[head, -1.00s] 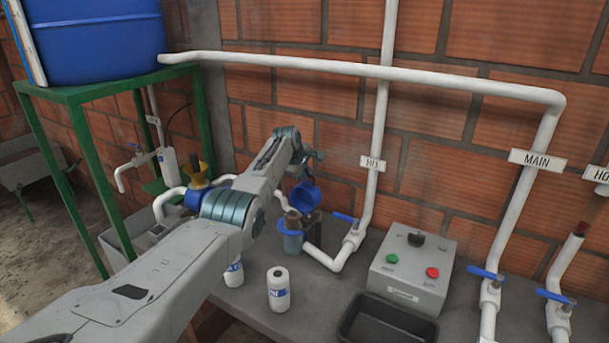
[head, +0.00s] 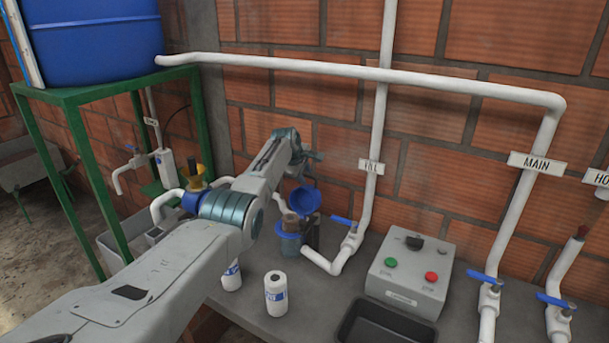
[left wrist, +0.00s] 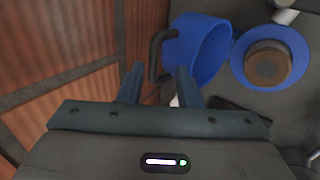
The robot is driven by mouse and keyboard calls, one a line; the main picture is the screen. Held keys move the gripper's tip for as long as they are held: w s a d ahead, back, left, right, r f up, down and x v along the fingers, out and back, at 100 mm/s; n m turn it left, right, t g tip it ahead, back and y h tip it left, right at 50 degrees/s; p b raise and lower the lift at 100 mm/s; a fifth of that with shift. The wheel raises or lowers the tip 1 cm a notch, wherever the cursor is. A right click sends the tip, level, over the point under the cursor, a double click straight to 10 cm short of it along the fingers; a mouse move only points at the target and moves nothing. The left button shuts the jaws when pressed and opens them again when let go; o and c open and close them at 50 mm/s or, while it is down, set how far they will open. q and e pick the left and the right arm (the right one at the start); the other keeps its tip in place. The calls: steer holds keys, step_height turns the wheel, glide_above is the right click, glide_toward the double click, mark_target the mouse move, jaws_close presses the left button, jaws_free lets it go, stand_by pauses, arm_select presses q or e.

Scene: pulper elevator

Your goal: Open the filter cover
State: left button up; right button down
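The blue filter cover (head: 306,200) is swung up and tilted away from the filter housing (head: 288,246), whose top is uncovered. The brown cartridge (head: 291,225) shows inside; the left wrist view shows it too (left wrist: 267,63), within the blue rim (left wrist: 242,75). The cover (left wrist: 205,45) has a dark loop handle (left wrist: 156,52). My left gripper (head: 314,157) is just above the cover. In the left wrist view its fingers (left wrist: 160,70) are apart, with the handle's lower part between or just beyond them; contact is unclear. My right gripper is not in view.
White pipes with blue-handled valves (head: 344,222) stand right of the filter. A grey control box (head: 409,272), a black tray (head: 385,322) and two white bottles (head: 276,293) are on the counter. The brick wall (left wrist: 85,50) is close beside my left gripper.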

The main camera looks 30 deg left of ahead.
arm_select(q)
steer(key=shift+s+r, duration=0.2)
steer(key=shift+r, duration=0.1)
steer(key=b+v, duration=0.2)
steer(key=v, duration=0.8)
